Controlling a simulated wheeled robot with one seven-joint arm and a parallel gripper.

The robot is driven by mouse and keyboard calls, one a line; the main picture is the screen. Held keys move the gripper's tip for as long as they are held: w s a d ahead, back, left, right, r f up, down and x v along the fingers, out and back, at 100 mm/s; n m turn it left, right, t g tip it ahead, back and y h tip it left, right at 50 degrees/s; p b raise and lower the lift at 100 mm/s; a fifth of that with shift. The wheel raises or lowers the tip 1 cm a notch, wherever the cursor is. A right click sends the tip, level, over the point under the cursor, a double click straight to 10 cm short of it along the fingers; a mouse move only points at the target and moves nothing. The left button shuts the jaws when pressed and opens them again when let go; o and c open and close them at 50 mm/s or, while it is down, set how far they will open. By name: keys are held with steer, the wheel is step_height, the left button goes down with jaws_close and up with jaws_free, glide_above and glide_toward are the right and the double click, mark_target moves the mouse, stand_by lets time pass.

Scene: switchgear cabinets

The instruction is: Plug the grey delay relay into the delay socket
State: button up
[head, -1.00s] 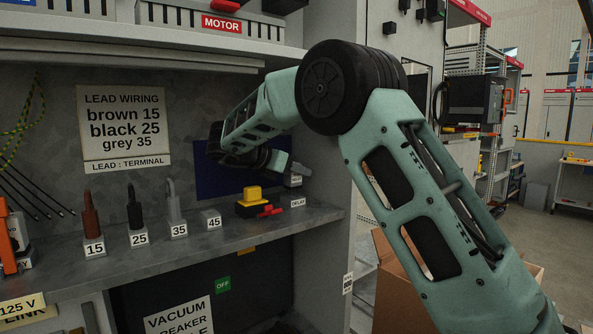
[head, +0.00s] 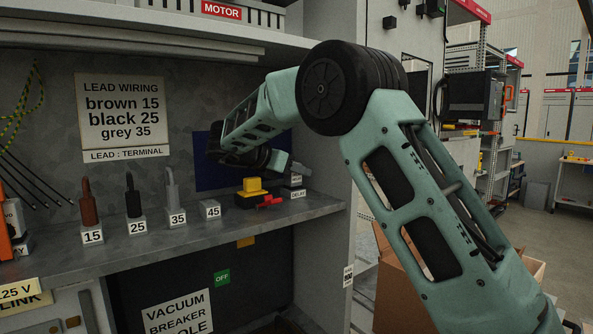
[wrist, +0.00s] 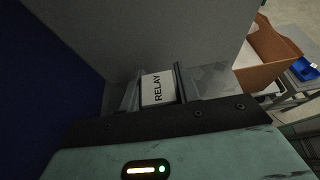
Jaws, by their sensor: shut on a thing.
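My gripper (wrist: 157,84) is shut on the grey delay relay (wrist: 158,90), whose white RELAY label faces the wrist camera between the two fingers. In the head view the relay (head: 293,181) shows as a small grey block under the fingertips, at the right end of the shelf. The delay socket (head: 298,194), marked DELAY, is right below it. The relay looks upright and over or in the socket; I cannot tell whether it is seated. The wrist view does not show the socket.
A yellow and black push-button block (head: 252,190) and a red part (head: 269,203) are close left of the socket. The cabinet's side wall (head: 330,150) is close on the right. A cardboard box (head: 395,285) stands below.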

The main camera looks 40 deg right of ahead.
steer(key=o, duration=1.1)
steer(key=shift+a, duration=0.1)
steer(key=b+v, duration=0.2)
steer(key=v, duration=1.5)
steer(key=shift+b, duration=0.4)
steer(key=shift+s+a, duration=0.1)
steer(key=shift+a, duration=0.05)
